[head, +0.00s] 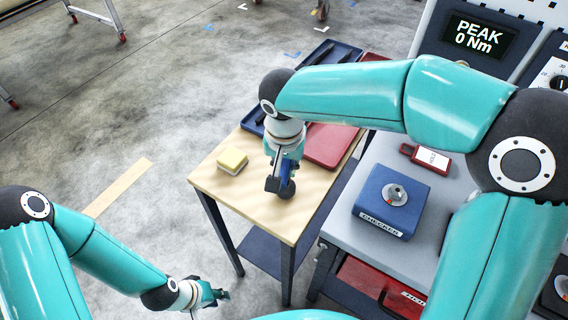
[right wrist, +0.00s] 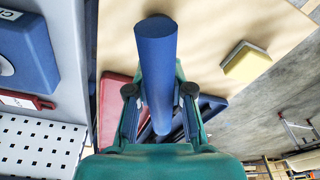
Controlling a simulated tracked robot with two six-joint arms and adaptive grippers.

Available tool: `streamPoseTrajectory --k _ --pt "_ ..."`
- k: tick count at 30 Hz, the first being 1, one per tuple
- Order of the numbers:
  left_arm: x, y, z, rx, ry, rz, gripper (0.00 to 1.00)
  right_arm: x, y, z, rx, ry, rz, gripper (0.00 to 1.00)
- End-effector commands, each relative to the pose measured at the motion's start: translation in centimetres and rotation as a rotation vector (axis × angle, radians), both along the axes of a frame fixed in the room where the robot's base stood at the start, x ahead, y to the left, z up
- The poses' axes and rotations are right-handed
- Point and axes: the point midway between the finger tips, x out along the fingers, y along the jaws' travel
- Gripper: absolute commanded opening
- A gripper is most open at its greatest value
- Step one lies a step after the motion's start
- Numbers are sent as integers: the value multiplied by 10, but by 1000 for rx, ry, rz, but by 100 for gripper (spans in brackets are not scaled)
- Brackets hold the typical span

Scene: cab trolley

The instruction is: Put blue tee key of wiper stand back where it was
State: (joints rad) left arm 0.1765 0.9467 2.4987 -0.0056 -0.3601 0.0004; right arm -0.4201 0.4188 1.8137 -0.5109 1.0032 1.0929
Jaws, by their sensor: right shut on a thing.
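My right gripper (head: 283,188) is above the light wooden table top in the head view. In the right wrist view its two fingers (right wrist: 158,92) are shut on a blue round bar (right wrist: 156,50), which looks like the blue tee key's handle. The bar's round end face shows towards the top of that view; the rest of the key is hidden. In the head view only a little blue shows at the fingers. My left gripper (head: 216,295) hangs low at the left of the table, over the floor, too small to read. I cannot make out a wiper stand.
The wooden table (head: 222,192) carries a yellow and white sponge block (head: 232,161), a red tray (head: 330,146) and a blue tray (head: 338,52). On the grey bench at right stand a blue checker box (head: 392,200) and a red-cased tag (head: 432,159). The table's near part is clear.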

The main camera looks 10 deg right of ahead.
Motion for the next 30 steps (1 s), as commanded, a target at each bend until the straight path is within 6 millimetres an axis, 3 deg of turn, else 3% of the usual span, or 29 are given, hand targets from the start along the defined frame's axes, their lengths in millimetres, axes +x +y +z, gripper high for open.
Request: streamPoseTrajectory --k 17,18,22,30 --pt "0 0 -9 0 0 0 29 0 0 -9 1 -1 -1 0" --pt "0 0 -8 0 0 0 29 0 0 -8 1 -1 -1 26" --pt "0 0 -8 0 0 0 29 0 0 -8 0 -1 -1 48" --pt "0 0 -8 0 0 0 29 0 0 -9 -1 1 0 50"
